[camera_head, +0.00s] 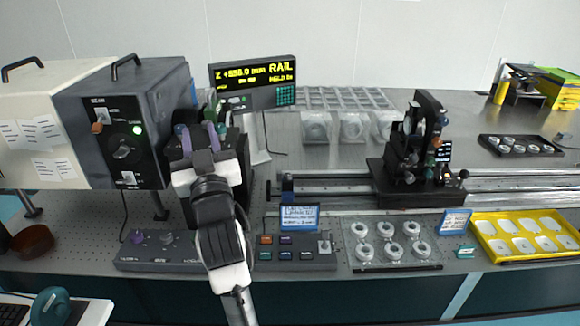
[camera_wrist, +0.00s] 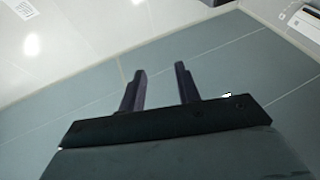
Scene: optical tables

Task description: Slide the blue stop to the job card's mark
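My gripper (camera_head: 200,138) is raised in front of the grey boxed instrument at the left, well left of the rail. In the wrist view its two fingers (camera_wrist: 160,80) stand apart with nothing between them. The rail (camera_head: 330,189) runs along the bench to the right. A small dark-blue block (camera_head: 287,187) at the rail's left end may be the blue stop; it is too small to be sure. A blue-edged card (camera_head: 299,217) stands in front of it and another card (camera_head: 454,222) stands further right; their writing is unreadable, so I cannot tell the job card or its mark.
A black carriage with optics (camera_head: 420,170) sits on the rail. A display (camera_head: 253,82) with yellow text stands behind. Control boxes (camera_head: 290,256), a clear tray of white rings (camera_head: 392,243) and a yellow tray (camera_head: 490,240) line the front edge.

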